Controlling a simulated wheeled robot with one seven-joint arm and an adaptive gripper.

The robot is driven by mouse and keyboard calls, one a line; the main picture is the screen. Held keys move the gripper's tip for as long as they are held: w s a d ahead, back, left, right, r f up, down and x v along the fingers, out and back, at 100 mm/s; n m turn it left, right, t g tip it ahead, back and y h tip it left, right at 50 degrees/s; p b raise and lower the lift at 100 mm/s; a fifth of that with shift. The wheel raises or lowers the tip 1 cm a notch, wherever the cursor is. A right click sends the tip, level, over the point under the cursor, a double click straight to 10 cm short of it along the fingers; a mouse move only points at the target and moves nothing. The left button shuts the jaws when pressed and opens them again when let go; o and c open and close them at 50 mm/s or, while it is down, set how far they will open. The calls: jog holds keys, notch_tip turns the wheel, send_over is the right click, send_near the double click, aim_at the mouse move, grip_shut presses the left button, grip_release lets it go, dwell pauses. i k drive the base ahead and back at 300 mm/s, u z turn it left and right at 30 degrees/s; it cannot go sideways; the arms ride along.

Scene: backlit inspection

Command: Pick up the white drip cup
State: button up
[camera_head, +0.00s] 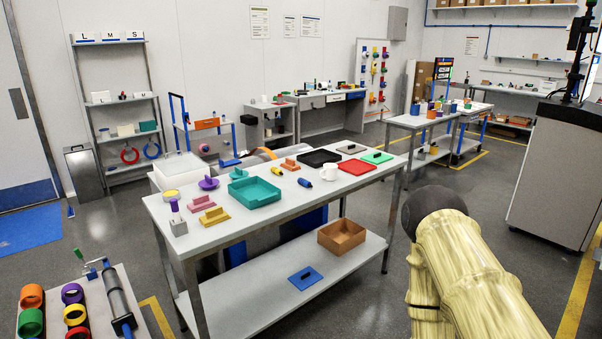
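A small white cup (329,172) with a handle on its left stands upright on the light grey table (262,221), toward the table's back middle. I take it for the white drip cup. A blue piece (305,183) lies close to its left, and a red tray (357,167) lies to its right. The inside of the cup is too small to make out. Pale yellow links of my arm show at the lower right, apart from the table. My gripper is not in view.
Near the cup are a black tray (318,158), a green tray (377,157) and a teal tray (255,191). The lower shelf holds a brown box (341,236) and a blue plate (305,278). The table's front right top is bare.

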aim_at(330, 171)
jog(key=u, duration=0.05)
jog(key=i, duration=2)
